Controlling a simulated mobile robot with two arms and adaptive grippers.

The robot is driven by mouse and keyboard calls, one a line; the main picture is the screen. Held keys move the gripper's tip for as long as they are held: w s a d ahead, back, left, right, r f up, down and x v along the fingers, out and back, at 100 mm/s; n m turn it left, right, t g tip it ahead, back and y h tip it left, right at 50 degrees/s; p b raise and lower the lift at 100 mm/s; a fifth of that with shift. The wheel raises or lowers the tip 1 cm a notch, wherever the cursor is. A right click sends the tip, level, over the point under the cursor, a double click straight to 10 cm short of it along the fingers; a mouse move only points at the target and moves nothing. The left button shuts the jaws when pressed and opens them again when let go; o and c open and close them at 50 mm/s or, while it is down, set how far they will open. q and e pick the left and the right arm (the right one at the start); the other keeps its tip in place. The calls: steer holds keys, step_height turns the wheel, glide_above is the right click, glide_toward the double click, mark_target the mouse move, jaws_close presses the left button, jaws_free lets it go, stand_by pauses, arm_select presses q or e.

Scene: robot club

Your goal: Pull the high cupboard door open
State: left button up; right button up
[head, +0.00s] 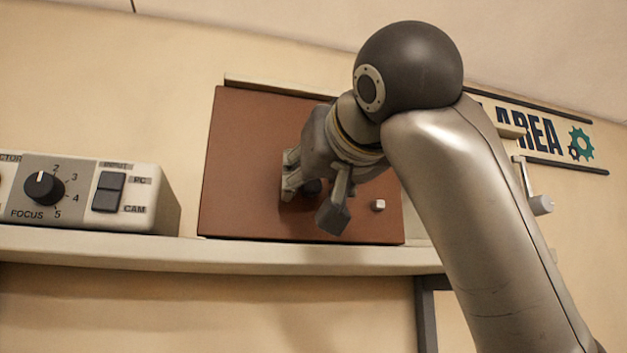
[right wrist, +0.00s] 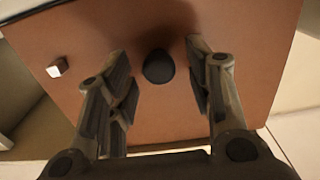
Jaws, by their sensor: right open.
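The cupboard door (head: 240,165) is a reddish-brown panel above the shelf, and it looks shut. It fills most of the right wrist view (right wrist: 240,110). A dark round knob (right wrist: 158,66) sits on the door; in the head view it is partly hidden behind my gripper. My right gripper (head: 312,194) is open in front of the door. In the right wrist view its fingers (right wrist: 157,62) stand on either side of the knob, with a visible gap to each side. How deep the fingers reach around it I cannot tell. My left gripper is out of view.
A small pale block (head: 379,205) sits on the door, right of the knob. A control box (head: 140,205) with a dial and switch stands on the shelf (head: 270,256) at left. A wall sign (head: 540,135) and a lever-like fitting (head: 538,203) are at right.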

steer(key=v, duration=1.1)
steer(key=shift+s, duration=0.15)
